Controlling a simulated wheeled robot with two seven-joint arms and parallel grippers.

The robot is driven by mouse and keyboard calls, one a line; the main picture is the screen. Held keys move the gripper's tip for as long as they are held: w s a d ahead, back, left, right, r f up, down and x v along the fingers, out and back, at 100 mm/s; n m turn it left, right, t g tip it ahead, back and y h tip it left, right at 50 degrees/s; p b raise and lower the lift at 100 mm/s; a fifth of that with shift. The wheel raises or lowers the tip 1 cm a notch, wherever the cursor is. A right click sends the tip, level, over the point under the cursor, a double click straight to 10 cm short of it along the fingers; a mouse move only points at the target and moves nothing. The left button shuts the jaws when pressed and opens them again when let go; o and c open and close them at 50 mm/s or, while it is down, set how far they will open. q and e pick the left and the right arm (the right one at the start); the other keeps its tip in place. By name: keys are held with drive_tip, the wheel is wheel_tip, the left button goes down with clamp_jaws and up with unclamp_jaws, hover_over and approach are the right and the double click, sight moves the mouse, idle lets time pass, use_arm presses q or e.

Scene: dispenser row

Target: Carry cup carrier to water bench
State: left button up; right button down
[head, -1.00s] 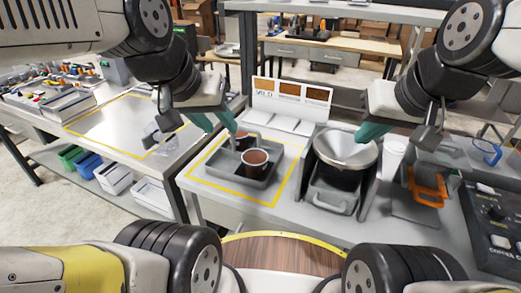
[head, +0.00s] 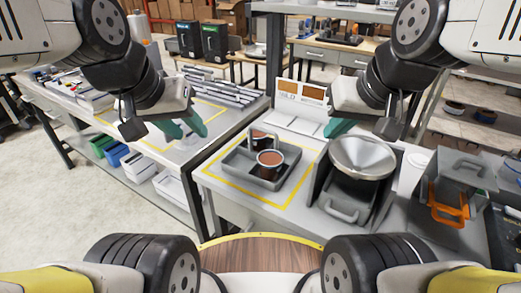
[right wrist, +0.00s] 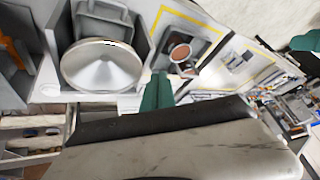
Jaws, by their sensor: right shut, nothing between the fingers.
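The cup carrier (head: 244,174) is a grey tray on the near bench, inside a yellow outline. A cup with brown contents (head: 270,158) stands upright in it, with another cup (head: 261,139) partly hidden behind. The carrier also shows in the right wrist view (right wrist: 205,46). My left gripper (head: 185,129) is left of the carrier and above the left bench, its teal fingers apart and empty. My right gripper (head: 340,127) is right of and behind the carrier, shut and empty, touching nothing visible. No bench is readably marked as water.
A funnel-topped unit (head: 362,157) stands right of the carrier, with a grey stand and orange handle (head: 449,204) beyond. The left bench (head: 170,142) has its own yellow outline and boxes at its far left. Two black dispensers (head: 214,41) stand at the back.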

idle(0.3)
drive_tip(key=w+a+r+m+g, duration=0.1)
drive_tip(key=w+a+m+g, duration=0.1)
drive_tip(key=w, duration=0.5)
drive_tip(key=w+a+r+m+g, duration=0.1)
drive_tip(key=w+r, duration=0.1)
drive_tip(key=w, duration=0.6)
drive_tip(key=w+a+f+m+g+h, duration=0.1)
drive_tip(key=w+a+f+m+g, duration=0.15)
drive_tip(key=w, duration=0.35)
drive_tip(key=w+a+f+m+g+h, duration=0.1)
drive_tip(key=w+a+f, duration=0.3)
drive_tip(key=w, duration=0.2)
drive_tip(key=s+a+f, duration=0.2)
drive_tip(key=s+f, duration=0.1)
drive_tip(key=f, duration=0.6)
drive_tip(key=shift+s+a+f, duration=0.2)
drive_tip(key=shift+a+f, duration=0.2)
